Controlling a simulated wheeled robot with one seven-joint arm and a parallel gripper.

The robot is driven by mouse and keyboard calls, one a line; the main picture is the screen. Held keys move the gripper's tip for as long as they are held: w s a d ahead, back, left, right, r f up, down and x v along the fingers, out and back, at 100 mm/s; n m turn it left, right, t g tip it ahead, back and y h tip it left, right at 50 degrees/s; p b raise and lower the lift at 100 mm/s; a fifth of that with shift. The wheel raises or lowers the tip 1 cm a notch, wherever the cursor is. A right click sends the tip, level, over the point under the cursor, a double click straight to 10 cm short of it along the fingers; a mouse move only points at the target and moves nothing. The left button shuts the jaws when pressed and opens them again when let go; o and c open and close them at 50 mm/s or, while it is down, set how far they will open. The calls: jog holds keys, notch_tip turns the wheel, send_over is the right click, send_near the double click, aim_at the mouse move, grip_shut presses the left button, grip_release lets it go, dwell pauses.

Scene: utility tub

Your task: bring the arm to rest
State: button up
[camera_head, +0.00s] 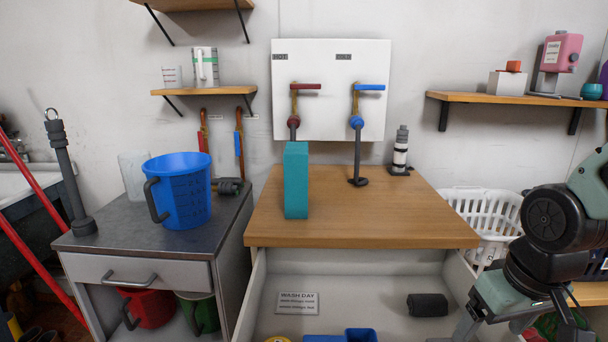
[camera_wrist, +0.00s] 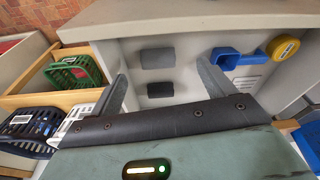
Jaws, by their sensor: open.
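My arm shows at the right edge of the head view, bent, with its wrist low in front of the right side of the open drawer (camera_head: 370,275). My gripper (camera_wrist: 165,78) shows in the wrist view with its two grey fingers spread wide and nothing between them. The fingers point toward the drawer interior, which holds dark grey blocks (camera_wrist: 158,57), a blue holder (camera_wrist: 228,57) and a yellow roll (camera_wrist: 283,47). I cannot tell how far the fingertips are from the drawer. In the head view the fingers are only partly visible at the bottom edge.
The wooden counter (camera_head: 360,225) bears a teal block (camera_head: 296,180) under the taps. A blue bucket (camera_head: 182,190) stands on the left cabinet. A white basket (camera_head: 480,215) and a wall shelf (camera_head: 520,100) are close to my arm. Crates (camera_wrist: 75,73) lie left in the wrist view.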

jog(key=s+a+r+n+g, duration=0.2)
jog(key=s+a+n, duration=0.4)
jog(key=s+a, duration=0.6)
notch_tip(320, 180, up, 13)
jog(key=a+p, duration=0.1)
jog(key=p, duration=1.2)
jog(key=shift+a+f, duration=0.15)
jog(key=shift+f, duration=0.05)
jog(key=shift+w, duration=0.1)
